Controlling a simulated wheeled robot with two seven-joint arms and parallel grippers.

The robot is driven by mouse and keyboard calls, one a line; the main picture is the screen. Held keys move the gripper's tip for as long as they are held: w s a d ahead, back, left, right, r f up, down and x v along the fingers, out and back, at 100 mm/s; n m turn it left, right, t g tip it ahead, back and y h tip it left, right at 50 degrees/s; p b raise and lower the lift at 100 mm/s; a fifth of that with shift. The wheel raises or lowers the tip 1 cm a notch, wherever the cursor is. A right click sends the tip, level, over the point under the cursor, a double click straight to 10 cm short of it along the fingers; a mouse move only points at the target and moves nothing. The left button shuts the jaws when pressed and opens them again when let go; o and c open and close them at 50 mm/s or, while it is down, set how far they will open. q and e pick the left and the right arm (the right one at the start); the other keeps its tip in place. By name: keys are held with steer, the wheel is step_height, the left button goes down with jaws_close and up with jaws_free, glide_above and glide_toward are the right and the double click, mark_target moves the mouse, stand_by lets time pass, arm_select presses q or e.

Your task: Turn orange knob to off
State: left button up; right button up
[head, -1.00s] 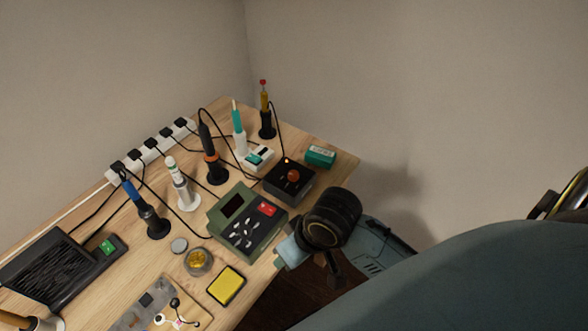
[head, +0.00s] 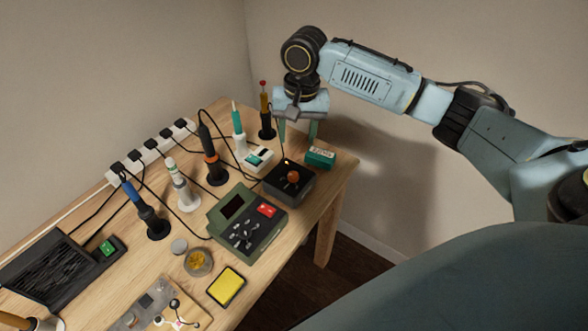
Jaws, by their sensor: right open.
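The orange knob (head: 293,177) sits on top of a small black box (head: 289,193) near the right edge of the wooden table. A small light spot shows on the box's top near its back corner. My right gripper (head: 298,138) comes in from the upper right and points down above and behind the box. Its two teal fingers are apart with nothing seen between them, and they do not appear to touch the knob. My left gripper is not in view.
A green box (head: 320,158) lies close to the right finger. A green control unit (head: 247,222) stands in front of the black box. Soldering irons in stands, including an orange-black one (head: 213,160), and cables fill the left. A power strip (head: 150,151) runs along the back edge.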

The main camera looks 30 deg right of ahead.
mark_target(294, 174)
steer(key=f, duration=0.4)
steer(key=f+b, duration=0.1)
steer(key=f, duration=0.3)
steer(key=f+b, duration=0.1)
steer(key=f, duration=0.3)
steer(key=shift+w+a+f, duration=0.1)
steer(key=shift+w+a, duration=0.15)
steer(key=shift+f+b, duration=0.3)
steer(key=shift+f, duration=0.15)
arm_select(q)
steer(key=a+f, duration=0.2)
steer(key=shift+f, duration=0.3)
